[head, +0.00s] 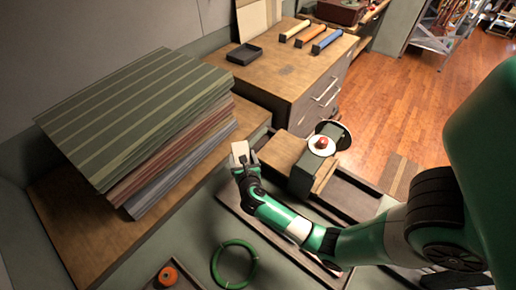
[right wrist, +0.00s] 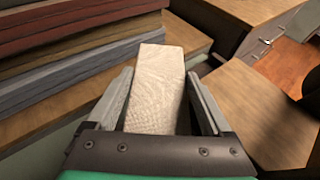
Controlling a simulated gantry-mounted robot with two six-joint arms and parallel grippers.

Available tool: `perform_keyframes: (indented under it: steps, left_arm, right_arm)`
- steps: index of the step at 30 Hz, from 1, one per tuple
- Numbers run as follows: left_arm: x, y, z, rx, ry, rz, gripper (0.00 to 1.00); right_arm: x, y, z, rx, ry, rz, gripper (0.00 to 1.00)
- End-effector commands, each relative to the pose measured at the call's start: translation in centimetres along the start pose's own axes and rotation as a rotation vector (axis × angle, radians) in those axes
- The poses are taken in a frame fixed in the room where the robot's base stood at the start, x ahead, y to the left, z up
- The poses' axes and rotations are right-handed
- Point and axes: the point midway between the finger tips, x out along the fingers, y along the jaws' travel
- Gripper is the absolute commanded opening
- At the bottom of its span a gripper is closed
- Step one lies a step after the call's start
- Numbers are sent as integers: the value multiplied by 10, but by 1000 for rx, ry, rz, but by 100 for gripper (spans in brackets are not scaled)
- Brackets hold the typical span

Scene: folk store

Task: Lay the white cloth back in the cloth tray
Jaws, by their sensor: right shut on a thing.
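The white cloth (head: 240,150) looks like a folded, pale rectangular pad. My right gripper (head: 243,165) is shut on it and holds it near the middle of the head view, between the fabric stack and the wooden block. In the right wrist view the cloth (right wrist: 157,88) sits between the two fingers and sticks out beyond them. A small dark empty tray (head: 244,54) lies on the wooden cabinet top at the back. A long shallow tray (head: 235,208) lies under my right arm, partly hidden. I cannot tell which is the cloth tray. My left gripper is not in view.
A tall stack of folded fabrics (head: 130,115) stands left on a wooden board. A wooden block with a round device (head: 320,145) stands right of the gripper. A green ring (head: 233,264) and orange spool (head: 167,275) lie in front. Three coloured rolls (head: 310,36) lie on the cabinet.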

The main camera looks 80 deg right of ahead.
Motion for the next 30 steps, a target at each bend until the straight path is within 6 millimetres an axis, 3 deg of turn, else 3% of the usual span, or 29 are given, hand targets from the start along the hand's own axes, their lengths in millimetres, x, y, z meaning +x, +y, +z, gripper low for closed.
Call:
perform_keyframes:
  steps: [5,9,13,23,30]
  left_arm:
    - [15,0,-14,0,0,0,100]
    - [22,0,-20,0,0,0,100]
    - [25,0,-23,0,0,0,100]
    - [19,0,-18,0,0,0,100]
    - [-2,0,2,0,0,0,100]
  right_arm:
    - [-33,20,-45,-87,9,195,28]
    - [-52,14,-75,-110,6,251,28]
    - [-62,9,-87,-113,3,271,28]
    - [-60,10,-96,-112,0,276,28]
    - [-50,10,-120,-112,0,275,28]
